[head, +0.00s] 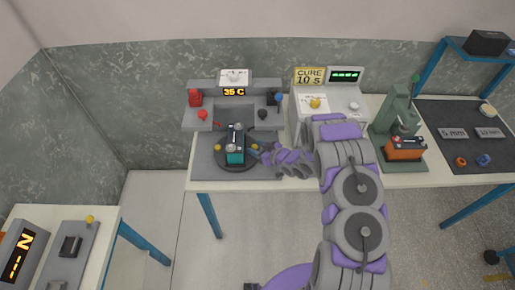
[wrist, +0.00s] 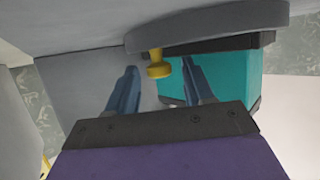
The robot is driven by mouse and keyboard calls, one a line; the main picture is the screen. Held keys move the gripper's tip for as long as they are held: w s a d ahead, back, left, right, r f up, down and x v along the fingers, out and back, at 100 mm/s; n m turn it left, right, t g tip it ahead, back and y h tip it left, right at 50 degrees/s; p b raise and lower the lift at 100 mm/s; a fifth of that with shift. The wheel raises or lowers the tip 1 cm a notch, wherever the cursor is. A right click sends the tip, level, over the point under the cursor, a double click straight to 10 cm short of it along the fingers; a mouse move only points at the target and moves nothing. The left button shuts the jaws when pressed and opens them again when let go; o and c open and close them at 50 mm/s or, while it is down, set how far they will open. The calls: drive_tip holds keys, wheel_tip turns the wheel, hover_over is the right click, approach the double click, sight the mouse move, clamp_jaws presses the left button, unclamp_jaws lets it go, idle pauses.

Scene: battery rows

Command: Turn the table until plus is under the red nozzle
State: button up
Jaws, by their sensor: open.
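The turntable (head: 222,163) is a dark round plate on a grey station. A teal battery (head: 235,158) stands on it, also in the wrist view (wrist: 222,75). Yellow knobs stand at the turntable's left (head: 217,147) and right (head: 254,147) edges. The right one shows in the wrist view (wrist: 157,66) under the grey rim. My gripper (head: 264,152) is open at the turntable's right side, its fingers on either side of that knob; contact is unclear. A red container (head: 195,98) and blue one (head: 279,98) flank the station. The plus mark and red nozzle's tip are too small to tell.
A display (head: 234,92) reads 35 C above the station. A cure unit (head: 325,105) and a green press (head: 395,115) stand to the right.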

clamp_jaws()
idle(0.5)
